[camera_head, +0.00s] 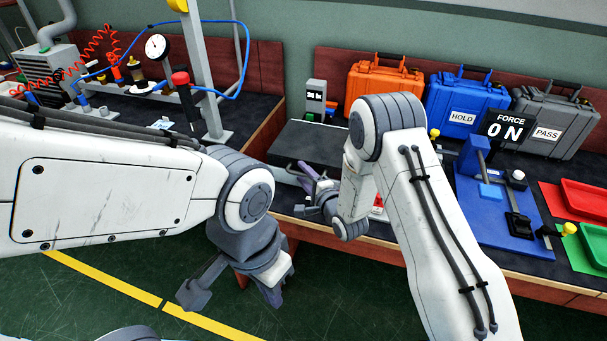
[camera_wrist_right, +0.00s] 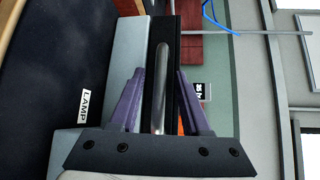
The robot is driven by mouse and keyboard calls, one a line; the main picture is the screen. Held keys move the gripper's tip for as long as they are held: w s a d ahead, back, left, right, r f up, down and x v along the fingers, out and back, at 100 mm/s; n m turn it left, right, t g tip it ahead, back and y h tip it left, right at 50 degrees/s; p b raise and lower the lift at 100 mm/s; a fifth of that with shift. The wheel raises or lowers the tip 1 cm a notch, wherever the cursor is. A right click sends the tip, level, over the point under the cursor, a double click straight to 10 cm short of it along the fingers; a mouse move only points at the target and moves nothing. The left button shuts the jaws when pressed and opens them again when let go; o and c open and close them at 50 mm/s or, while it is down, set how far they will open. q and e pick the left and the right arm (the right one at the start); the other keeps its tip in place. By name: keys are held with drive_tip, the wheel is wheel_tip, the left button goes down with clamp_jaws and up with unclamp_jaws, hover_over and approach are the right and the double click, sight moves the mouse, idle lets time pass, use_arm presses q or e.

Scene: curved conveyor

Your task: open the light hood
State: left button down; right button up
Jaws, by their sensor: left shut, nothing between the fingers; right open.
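The light hood (camera_head: 318,143) is a dark, flat-topped lid on a light grey box at the back of the bench, left of my right arm in the head view. In the right wrist view, a black panel of the hood carries a silver bar handle (camera_wrist_right: 161,75). My right gripper (camera_head: 302,172) is at the box's front, with open purple fingers. In its wrist view, the fingers (camera_wrist_right: 158,92) stand on either side of the handle, with gaps visible. Contact cannot be told. My left gripper (camera_head: 275,298) hangs low over the floor, shut and empty, away from the bench.
Orange (camera_head: 382,82), blue (camera_head: 465,103) and grey (camera_head: 548,122) cases stand behind. A blue fixture (camera_head: 500,210) and red tray (camera_head: 585,198) lie right. A grey post (camera_head: 203,70) and hoses stand left. A LAMP label (camera_wrist_right: 84,105) shows in the wrist view.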

clamp_jaws()
idle(1.4)
